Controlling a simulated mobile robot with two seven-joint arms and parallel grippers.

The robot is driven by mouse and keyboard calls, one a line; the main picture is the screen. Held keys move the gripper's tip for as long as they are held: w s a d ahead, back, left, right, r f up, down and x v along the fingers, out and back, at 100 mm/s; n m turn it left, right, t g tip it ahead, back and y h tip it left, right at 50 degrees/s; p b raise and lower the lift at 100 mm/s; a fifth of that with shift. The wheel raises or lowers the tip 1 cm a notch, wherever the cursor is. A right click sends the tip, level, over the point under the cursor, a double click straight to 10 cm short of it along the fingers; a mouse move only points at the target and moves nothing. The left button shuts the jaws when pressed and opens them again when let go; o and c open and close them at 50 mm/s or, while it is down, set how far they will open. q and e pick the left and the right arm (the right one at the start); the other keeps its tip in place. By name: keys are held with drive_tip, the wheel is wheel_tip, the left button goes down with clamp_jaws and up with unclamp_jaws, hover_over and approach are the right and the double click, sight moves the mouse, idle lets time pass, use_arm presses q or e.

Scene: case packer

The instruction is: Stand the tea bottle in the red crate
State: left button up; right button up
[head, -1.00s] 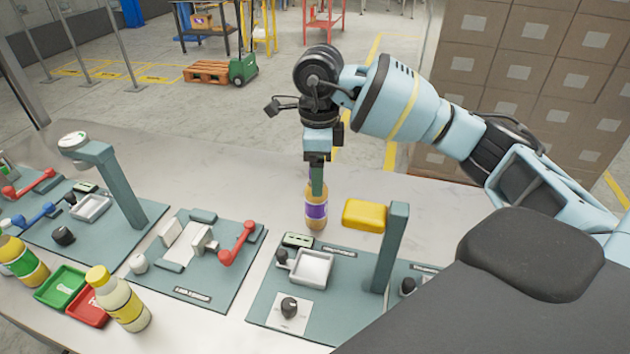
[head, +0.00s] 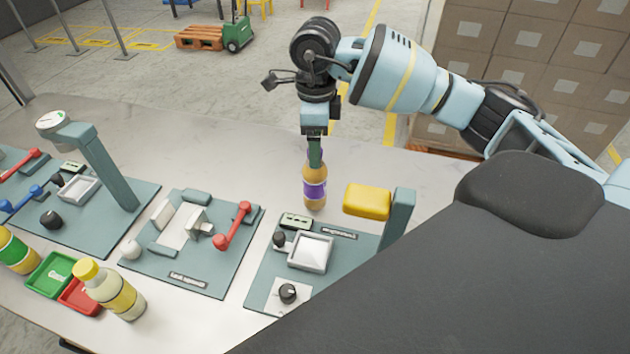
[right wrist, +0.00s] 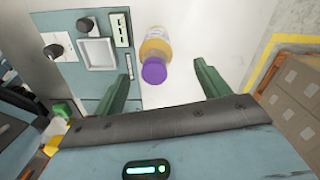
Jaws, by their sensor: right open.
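An amber bottle (head: 314,190) with a purple label stands upright on the table; I take it for the tea bottle. In the right wrist view its purple cap (right wrist: 154,70) shows between my fingers. My right gripper (head: 315,160) is over it, pointing down and open; the fingers (right wrist: 168,76) are apart on either side of the cap, with a gap visible at the right finger. The red crate (head: 70,300) is at the lower left, partly hidden by a yellow-capped bottle (head: 115,295); I cannot tell whether that bottle is inside or beside it. My left gripper is not in view.
A green crate (head: 48,273) adjoins the red one, with another bottle (head: 15,250) at the left edge. The table behind is clear.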

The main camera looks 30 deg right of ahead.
sight(315, 179)
drive_tip(key=f, duration=0.4)
drive_tip(key=shift+s+a+p, duration=0.25)
drive_tip(key=shift+s+p, duration=0.05)
drive_tip(key=shift+p, duration=0.05)
drive_tip(key=shift+f, duration=0.55)
drive_tip(key=c, duration=1.6)
